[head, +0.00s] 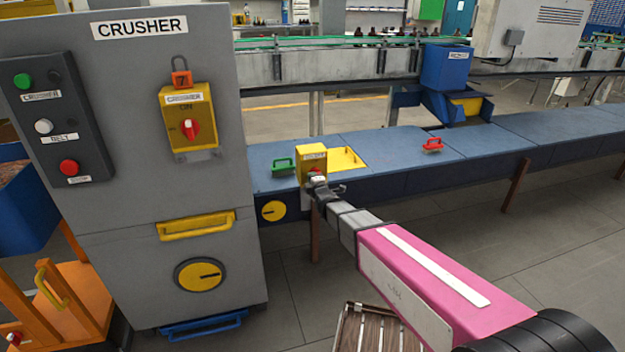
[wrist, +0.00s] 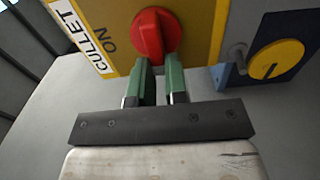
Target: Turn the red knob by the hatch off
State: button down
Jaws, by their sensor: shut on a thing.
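The red knob (wrist: 154,36) sits on a yellow switch box (wrist: 200,30) marked CULLET in the wrist view. The word ON is printed beside the knob. In the head view the small yellow box (head: 312,158) stands at the near edge of the blue conveyor cover, beside a yellow hatch (head: 346,158). My gripper (wrist: 160,62) is shut on the red knob, with its two green fingers against the knob's near part. The fingertips partly hide the knob's grip, and its exact angle is hard to tell. In the head view my gripper (head: 316,184) largely covers the knob.
A grey CRUSHER cabinet (head: 120,120) on the left carries another yellow switch box with a red knob (head: 191,129). A yellow dial (wrist: 277,58) is right of the held knob. Green (head: 284,164) and red (head: 433,144) handles lie on the blue cover.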

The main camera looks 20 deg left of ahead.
dwell(0.3)
jog(key=c, duration=1.1)
grip_release()
jog(key=shift+c, duration=0.2)
jog(key=shift+s, duration=0.1)
jog(key=v, duration=1)
jog(key=shift+s+d, duration=0.2)
jog(key=shift+s, duration=0.1)
